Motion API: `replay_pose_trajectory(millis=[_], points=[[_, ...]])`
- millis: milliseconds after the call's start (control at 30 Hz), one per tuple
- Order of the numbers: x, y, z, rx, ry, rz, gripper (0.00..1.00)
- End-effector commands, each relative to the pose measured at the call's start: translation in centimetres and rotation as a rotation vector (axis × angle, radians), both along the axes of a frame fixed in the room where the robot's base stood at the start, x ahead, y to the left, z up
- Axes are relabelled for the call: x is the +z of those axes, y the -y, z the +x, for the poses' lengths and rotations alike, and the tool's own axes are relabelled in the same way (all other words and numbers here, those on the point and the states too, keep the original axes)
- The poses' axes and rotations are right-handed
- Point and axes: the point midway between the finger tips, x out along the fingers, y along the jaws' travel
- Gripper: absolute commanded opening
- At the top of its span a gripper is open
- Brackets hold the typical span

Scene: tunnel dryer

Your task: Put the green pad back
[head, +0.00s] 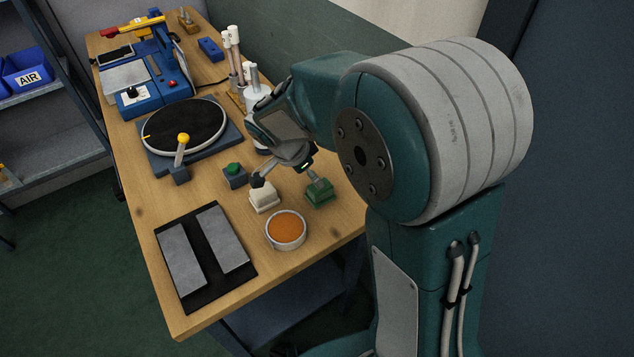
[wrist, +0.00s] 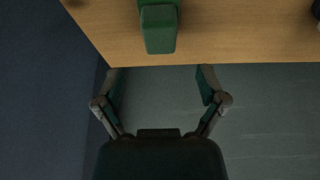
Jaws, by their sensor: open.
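The green pad (head: 320,196) is a small green block standing on the wooden table, right of a white block (head: 264,201). In the wrist view the green pad (wrist: 160,32) is at the top centre, by the table edge, ahead of the fingers and roughly in line with the gap between them. My gripper (head: 288,182) is low over the table by the two blocks, its fingers spread. In the wrist view my gripper (wrist: 162,74) is open with nothing between its fingertips. Whether a finger touches either block cannot be told.
A round tin with orange contents (head: 286,231) stands in front of the blocks. A dark mat with grey plates (head: 209,258) lies front left. A small dark box with a green top (head: 235,176), a black turntable (head: 184,127) and a blue machine (head: 150,88) stand farther back.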

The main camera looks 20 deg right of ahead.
Motion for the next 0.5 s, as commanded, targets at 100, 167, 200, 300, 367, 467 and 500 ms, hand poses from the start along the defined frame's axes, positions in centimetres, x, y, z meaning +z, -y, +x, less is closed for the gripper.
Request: replay_pose_trajectory(millis=[100,167,200,300,367,467,500], points=[[2.0,-0.8,-0.2,0.002,0.003,0.001,0.90],[2.7,-1.1,-0.3,0.001,0.003,0.001,0.90],[3.1,-1.2,-0.3,0.002,0.002,0.001,0.90],[3.7,-1.4,-0.5,0.002,0.000,0.000,0.90],[4.1,-1.3,-0.7,0.016,-0.002,0.005,0.90],[5.3,-0.8,-1.8,0.074,-0.011,0.022,0.90],[6.0,-0.4,-2.4,0.111,-0.016,0.032,0.90]])
